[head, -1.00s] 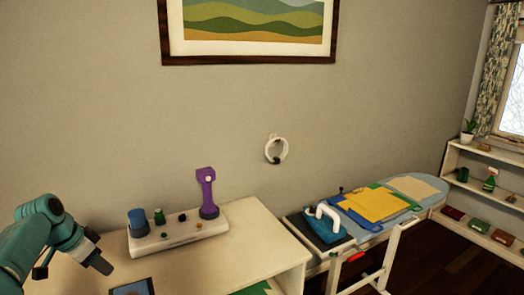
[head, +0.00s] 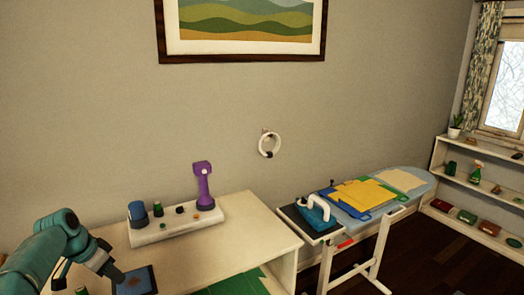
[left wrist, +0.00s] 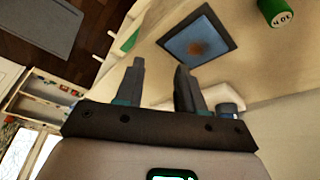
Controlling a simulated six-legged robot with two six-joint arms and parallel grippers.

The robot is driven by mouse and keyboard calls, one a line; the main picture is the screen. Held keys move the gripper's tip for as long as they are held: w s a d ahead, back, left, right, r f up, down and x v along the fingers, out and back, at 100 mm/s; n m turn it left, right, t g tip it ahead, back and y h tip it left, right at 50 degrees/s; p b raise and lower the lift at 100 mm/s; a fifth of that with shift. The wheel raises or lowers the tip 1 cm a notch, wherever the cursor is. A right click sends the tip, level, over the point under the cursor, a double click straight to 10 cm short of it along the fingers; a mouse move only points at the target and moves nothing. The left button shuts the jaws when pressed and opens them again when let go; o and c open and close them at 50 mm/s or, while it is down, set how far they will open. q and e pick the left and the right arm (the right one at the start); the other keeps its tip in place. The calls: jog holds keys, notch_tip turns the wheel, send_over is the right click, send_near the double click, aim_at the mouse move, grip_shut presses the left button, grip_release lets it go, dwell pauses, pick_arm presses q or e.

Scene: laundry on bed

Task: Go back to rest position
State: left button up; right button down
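My left gripper (head: 110,270) comes in from the left over the pale table in the head view. In the left wrist view its two fingers (left wrist: 160,85) stand apart with nothing between them. A dark-framed blue picture or tray with a brown patch (head: 136,281) lies on the table by the gripper; it also shows in the left wrist view (left wrist: 198,38). My right gripper is in neither view.
A white holder (head: 180,225) with a purple device (head: 203,180) and a blue cup (head: 138,214) stands at the table's back. An ironing board (head: 408,196) with an iron (head: 314,209) and folded cloths (head: 362,193) is to the right. Shelves (head: 478,185) stand far right.

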pick_arm(q)
jog(key=s+d+f+n+g, duration=0.1)
jog(key=d+f, duration=0.4)
jog(key=f, duration=0.2)
jog(key=s+d+f+n, duration=0.1)
jog(key=d+f, duration=0.4)
jog(key=f, duration=0.2)
jog(key=s+d+f+n+h, duration=0.1)
jog(key=s+d+f+n, duration=0.1)
jog(key=s+d+f, duration=0.95)
jog(key=s+d+f+n+g, duration=0.1)
jog(key=s+d, duration=0.3)
jog(key=s, duration=0.6)
jog(key=s+d+f+n+g, duration=0.1)
jog(key=s+d, duration=0.3)
jog(key=s, duration=0.6)
jog(key=shift+d+f+n+h, duration=0.3)
jog(key=shift+d+f+n, duration=0.1)
jog(key=shift+f+n, duration=0.1)
jog(key=shift+s+r, duration=0.1)
jog(key=shift+s, duration=0.1)
jog(key=shift+w, duration=0.1)
